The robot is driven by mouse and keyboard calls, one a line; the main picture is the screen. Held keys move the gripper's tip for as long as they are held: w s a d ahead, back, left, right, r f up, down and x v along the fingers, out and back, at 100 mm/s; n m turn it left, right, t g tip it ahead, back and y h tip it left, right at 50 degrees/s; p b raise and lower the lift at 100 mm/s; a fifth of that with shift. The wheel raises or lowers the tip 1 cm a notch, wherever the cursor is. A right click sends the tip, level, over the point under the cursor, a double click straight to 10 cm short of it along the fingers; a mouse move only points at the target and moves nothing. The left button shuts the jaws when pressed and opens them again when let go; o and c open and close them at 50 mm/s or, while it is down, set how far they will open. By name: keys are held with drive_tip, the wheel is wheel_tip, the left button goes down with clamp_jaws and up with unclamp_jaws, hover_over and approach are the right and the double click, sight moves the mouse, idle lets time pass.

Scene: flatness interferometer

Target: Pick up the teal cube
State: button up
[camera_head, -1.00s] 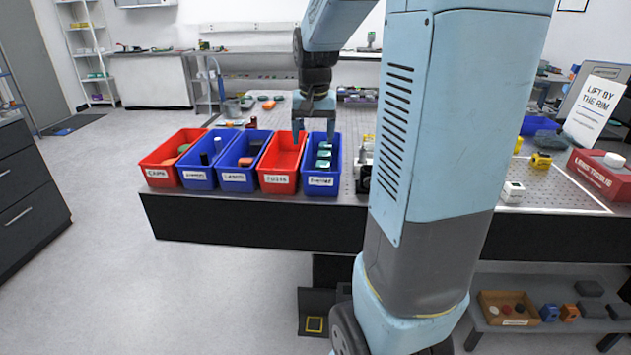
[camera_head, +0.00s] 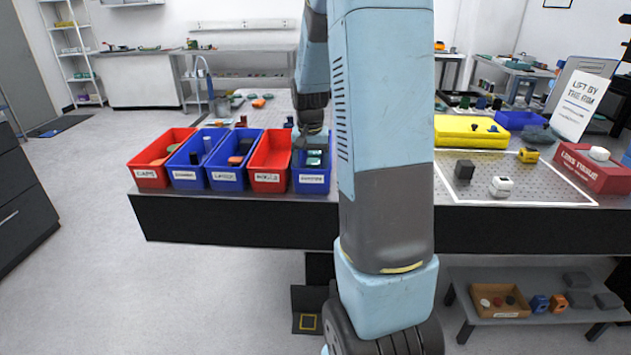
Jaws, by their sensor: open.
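Small teal blocks (camera_head: 314,161) lie in the rightmost blue bin (camera_head: 312,187) of the row at the table's front edge. They look like teal cubes, partly hidden by my gripper and the bin wall, and I cannot tell which one is meant. My gripper (camera_head: 311,139) is over this bin, pointing down, with its jaws open. The fingers are small and dark here, and I cannot tell if they touch a block.
Left of it stand a red bin (camera_head: 267,185), two blue bins and another red bin (camera_head: 150,178). To the right are a yellow tray (camera_head: 455,138), a black cube (camera_head: 464,170), a white block (camera_head: 502,187) and a red box (camera_head: 590,178). My arm hides the table's middle.

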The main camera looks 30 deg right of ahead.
sight(312, 177)
drive_tip(key=shift+w+d+f, duration=0.1)
drive_tip(key=shift+d+f, duration=0.05)
drive_tip(key=shift+f, duration=1.25)
drive_tip(key=shift+w+d+f, duration=0.1)
drive_tip(key=shift+d+f, duration=0.05)
drive_tip(key=shift+f, duration=1.25)
drive_tip(key=shift+r, duration=0.1)
drive_tip(key=c, duration=1.2)
